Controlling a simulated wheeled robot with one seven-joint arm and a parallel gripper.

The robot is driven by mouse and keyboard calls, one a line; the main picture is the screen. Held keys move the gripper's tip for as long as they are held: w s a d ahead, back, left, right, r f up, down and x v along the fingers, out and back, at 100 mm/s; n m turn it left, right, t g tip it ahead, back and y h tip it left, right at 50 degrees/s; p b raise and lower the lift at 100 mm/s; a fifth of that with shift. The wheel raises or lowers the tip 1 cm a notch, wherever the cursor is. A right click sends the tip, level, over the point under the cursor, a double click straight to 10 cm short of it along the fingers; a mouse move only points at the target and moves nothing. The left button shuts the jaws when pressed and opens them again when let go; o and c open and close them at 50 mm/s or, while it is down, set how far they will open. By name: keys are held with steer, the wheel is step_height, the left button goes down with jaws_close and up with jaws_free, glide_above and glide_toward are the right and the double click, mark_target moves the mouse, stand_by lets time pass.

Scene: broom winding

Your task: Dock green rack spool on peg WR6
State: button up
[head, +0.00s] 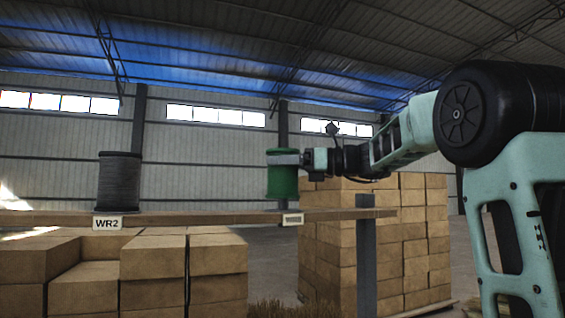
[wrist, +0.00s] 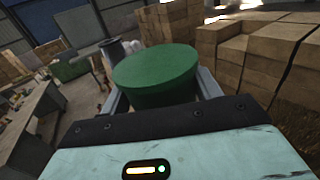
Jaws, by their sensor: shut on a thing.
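The green spool (head: 282,182) is upright between the fingers of my gripper (head: 286,160), which is shut on it near its top. In the head view the spool is above or at the right part of a wooden shelf board (head: 200,217); I cannot tell whether it touches the board. In the wrist view the green spool (wrist: 157,75) shows its round top between the two grey fingers. A small label (head: 292,219) on the board's edge below the spool is too small to read. No peg is visible under the spool.
A dark grey spool (head: 120,181) stands on the board at left, above a label WR2 (head: 108,223). Stacked cardboard boxes (head: 183,270) are below and behind the board. The board is clear between the two spools.

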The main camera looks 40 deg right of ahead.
steer(key=shift+f+b, duration=0.3)
steer(key=shift+f, duration=0.4)
steer(key=shift+f, duration=0.5)
stand_by(1.1)
steer(key=o, duration=0.9)
steer(key=shift+c, duration=0.2)
steer(key=shift+s+b, duration=0.1)
steer(key=shift+b, duration=0.2)
steer(key=shift+p+v, duration=0.4)
steer(key=shift+v, duration=5.1)
